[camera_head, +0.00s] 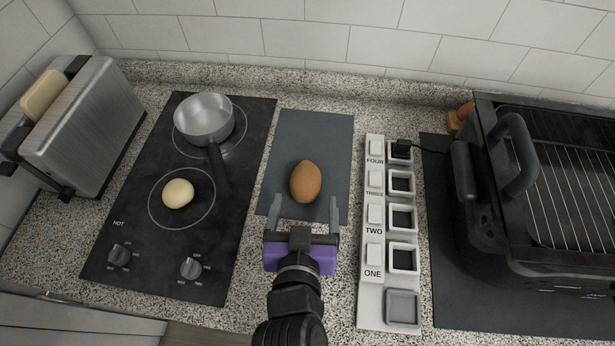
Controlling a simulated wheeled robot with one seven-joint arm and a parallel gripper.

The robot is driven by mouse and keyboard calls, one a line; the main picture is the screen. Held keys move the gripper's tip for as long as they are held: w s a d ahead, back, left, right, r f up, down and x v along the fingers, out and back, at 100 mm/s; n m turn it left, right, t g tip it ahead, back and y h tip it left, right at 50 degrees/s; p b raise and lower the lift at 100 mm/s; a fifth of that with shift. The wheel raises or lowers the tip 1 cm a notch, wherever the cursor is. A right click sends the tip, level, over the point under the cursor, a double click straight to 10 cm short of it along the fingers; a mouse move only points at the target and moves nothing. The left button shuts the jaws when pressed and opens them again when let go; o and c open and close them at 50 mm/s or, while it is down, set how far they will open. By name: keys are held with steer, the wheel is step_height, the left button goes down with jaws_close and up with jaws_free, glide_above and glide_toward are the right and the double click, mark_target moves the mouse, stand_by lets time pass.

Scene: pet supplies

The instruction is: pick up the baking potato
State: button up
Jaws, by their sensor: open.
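A brown, egg-shaped baking potato (306,181) lies on a dark grey mat (315,135) in the middle of the counter. My gripper (304,210) is open, with one finger to the lower left of the potato and one to the lower right. The fingertips are close to the potato's near end, and nothing is between them. I cannot tell the gripper's height above the mat. A smaller pale, round potato-like item (178,193) sits on the front burner of the hob.
A black hob (140,245) with a metal saucepan (204,120) is to the left, and a toaster (85,125) beyond it. A white switched power strip (373,265) is close on the right. A grill oven (510,190) stands farther right, with a brownish item (462,115) behind its corner.

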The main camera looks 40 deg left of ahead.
mark_target(306, 180)
steer(key=shift+w+a+f+h, duration=0.15)
steer(key=shift+w+a+h, duration=0.2)
steer(key=shift+a, duration=0.15)
steer(key=shift+p+x, duration=0.85)
steer(key=shift+x, duration=2.6)
steer(key=shift+a, duration=0.1)
steer(key=shift+c, duration=0.4)
steer(key=c, duration=1.5)
